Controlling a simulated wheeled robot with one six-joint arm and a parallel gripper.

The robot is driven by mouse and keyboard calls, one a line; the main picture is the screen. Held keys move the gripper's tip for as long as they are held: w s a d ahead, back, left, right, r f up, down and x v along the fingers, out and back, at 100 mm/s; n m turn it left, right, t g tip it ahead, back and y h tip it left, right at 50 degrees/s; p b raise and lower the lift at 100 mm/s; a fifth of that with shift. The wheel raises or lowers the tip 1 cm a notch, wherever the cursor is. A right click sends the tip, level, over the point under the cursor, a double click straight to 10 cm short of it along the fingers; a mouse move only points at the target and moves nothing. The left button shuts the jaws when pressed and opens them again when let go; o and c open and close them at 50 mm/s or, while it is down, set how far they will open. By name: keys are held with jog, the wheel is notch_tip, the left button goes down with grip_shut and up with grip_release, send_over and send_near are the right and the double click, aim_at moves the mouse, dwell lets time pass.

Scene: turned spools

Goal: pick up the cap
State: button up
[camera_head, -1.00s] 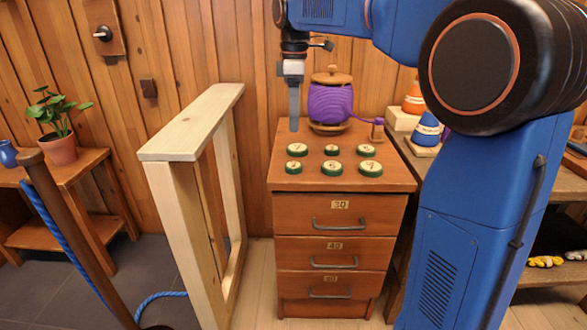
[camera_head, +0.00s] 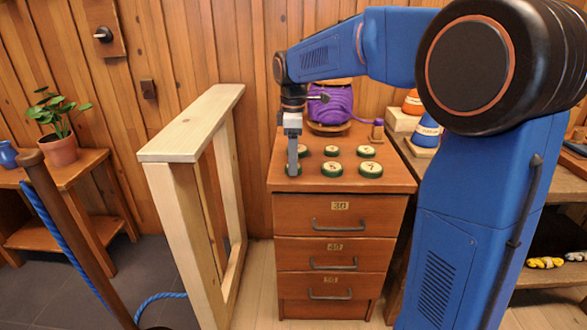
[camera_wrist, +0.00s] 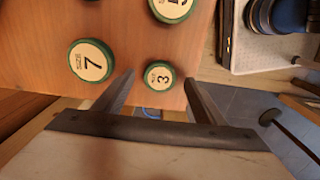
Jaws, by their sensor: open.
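Several round caps with cream numbered tops and green rims stand in two rows on the cabinet top (camera_head: 400,183). In the wrist view, a small cap marked 3 (camera_wrist: 159,75) shows between the fingertips of my open, empty gripper (camera_wrist: 159,80); whether they are level with it or above it, I cannot tell. A larger cap marked 7 (camera_wrist: 91,61) is at its left, and another cap (camera_wrist: 171,7) is cut off by the top edge. In the head view, my gripper (camera_head: 293,170) points down over the left end of the rows and partly hides caps there.
A purple spool (camera_head: 333,105) stands behind the caps, partly hidden by my arm. A blue spool (camera_head: 427,132) stands at the right. A pale wooden frame (camera_head: 190,130) stands left of the drawer cabinet.

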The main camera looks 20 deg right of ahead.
jog(key=shift+f, duration=0.6)
jog(key=c, duration=1.1)
